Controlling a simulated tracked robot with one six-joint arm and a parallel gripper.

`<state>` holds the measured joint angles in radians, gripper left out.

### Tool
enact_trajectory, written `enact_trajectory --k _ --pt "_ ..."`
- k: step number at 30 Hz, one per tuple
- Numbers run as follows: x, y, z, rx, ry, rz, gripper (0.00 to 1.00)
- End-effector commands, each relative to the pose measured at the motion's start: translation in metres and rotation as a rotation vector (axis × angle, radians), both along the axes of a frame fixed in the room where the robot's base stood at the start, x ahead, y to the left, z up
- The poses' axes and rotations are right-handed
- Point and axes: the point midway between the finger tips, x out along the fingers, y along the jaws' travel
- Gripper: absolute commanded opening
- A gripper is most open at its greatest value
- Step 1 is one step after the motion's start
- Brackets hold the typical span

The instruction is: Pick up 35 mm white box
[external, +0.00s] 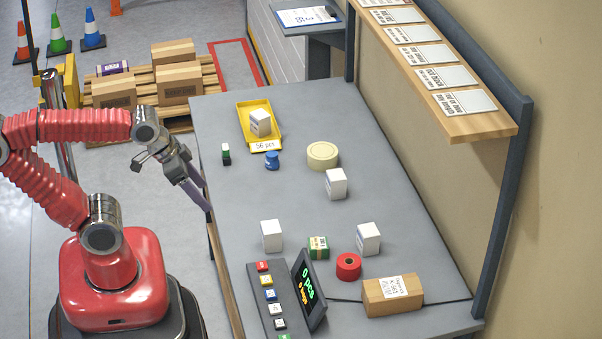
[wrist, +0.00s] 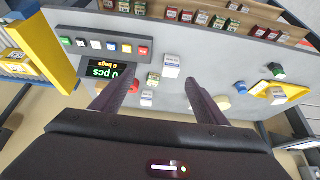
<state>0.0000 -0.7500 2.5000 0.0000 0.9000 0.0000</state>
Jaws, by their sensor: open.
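Several white boxes stand on the grey table (external: 290,190): a front-left box (external: 272,235), a front-right box (external: 368,239) and a middle box (external: 336,184). Another white box (external: 259,122) sits in the yellow tray (external: 244,110). I cannot tell which is the 35 mm one. My gripper (external: 206,205) is at the table's left edge, apart from all the boxes. In the wrist view its two fingers (wrist: 158,83) are spread with nothing held; a white box (wrist: 171,66) shows beyond them and another (wrist: 147,99) shows between them.
A green box (external: 319,247), red roll (external: 348,266), cardboard box (external: 392,295), display (external: 309,290) and button panel (external: 270,305) crowd the front. A cream roll (external: 322,155), blue object (external: 272,160) and small green-and-black item (external: 226,154) stand farther back. A shelf (external: 440,70) overhangs the right side.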

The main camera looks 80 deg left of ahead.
Motion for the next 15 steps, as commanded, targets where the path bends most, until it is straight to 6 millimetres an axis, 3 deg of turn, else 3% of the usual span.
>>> enact_trajectory --k 8,15 --pt "0.013 0.007 0.001 0.013 -0.016 0.017 0.67" --pt "0.066 0.038 0.0 0.066 -0.087 0.073 0.67"
